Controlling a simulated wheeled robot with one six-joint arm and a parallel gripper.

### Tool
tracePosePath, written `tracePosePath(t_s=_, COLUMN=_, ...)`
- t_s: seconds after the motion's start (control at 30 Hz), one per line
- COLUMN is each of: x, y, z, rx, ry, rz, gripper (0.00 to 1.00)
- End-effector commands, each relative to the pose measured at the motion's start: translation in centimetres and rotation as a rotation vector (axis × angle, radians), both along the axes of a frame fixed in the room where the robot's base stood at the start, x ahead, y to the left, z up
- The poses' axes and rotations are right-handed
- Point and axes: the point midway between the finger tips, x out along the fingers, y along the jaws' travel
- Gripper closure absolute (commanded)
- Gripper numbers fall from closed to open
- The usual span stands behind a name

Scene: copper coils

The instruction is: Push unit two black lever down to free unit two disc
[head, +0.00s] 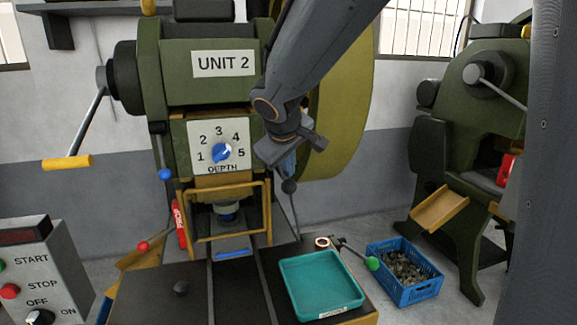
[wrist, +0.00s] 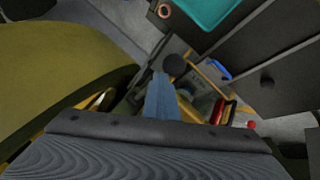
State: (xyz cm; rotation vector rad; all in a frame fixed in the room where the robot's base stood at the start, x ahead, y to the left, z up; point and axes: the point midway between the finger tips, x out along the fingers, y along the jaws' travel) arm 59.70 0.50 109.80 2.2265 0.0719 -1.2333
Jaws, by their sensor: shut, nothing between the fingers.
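The green press labelled UNIT 2 (head: 223,64) stands in the middle of the head view. Its black lever (head: 289,187) is a thin rod with a round black knob on top, at the right side of the press. My gripper (head: 287,172) is shut and empty, pointing down just above the black knob. In the wrist view the blue fingertips (wrist: 162,76) are close beside the black knob (wrist: 175,65); I cannot tell whether they touch. A small copper ring (head: 322,242) lies on the bench near the teal tray; it also shows in the wrist view (wrist: 165,10).
A teal tray (head: 320,285) stands on the dark bench. A green-knobbed lever (head: 373,263) is beside it, near a blue crate (head: 405,271) of scrap. A yellow frame (head: 228,211) guards the press opening. The large yellow-green flywheel (head: 345,105) is close behind my arm.

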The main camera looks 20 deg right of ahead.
Motion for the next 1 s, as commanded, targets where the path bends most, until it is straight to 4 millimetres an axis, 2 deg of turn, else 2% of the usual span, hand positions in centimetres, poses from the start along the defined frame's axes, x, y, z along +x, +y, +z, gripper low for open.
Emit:
tracePosePath(t_s=0.67, x=-0.1, y=0.0, z=-0.3, rx=-0.001, ry=0.004, rz=-0.001, gripper=1.0)
tracePosePath(t_s=1.0, x=0.1, y=0.0, z=1.2, rx=-0.001, ry=0.002, rz=0.0, gripper=1.0)
